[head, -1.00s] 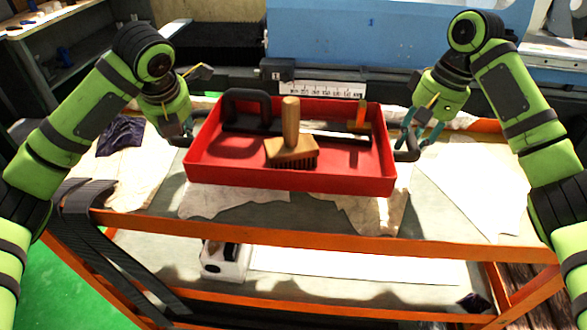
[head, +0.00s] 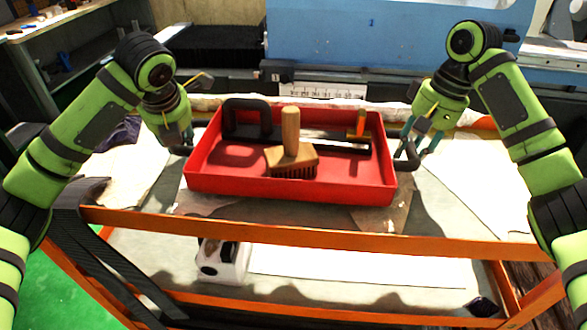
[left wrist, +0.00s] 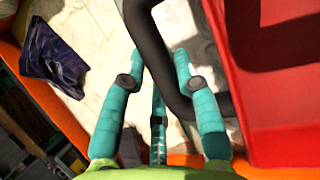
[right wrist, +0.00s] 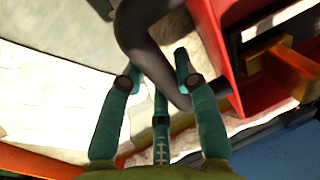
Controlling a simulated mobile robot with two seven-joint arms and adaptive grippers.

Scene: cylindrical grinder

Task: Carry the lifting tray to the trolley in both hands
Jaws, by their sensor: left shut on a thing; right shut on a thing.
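The red lifting tray (head: 290,190) is over the top of the orange-framed trolley (head: 300,235), roughly level. Whether its underside touches the trolley top is hidden. It has a dark bar handle at each end. My left gripper (head: 186,140) is shut on the left handle (left wrist: 150,50). My right gripper (head: 413,148) is shut on the right handle (right wrist: 148,50).
Pale cloths (head: 470,190) lie on the trolley top on both sides of the tray. Behind is the blue machine (head: 390,50). A dark purple cloth (left wrist: 55,65) lies left of my left gripper.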

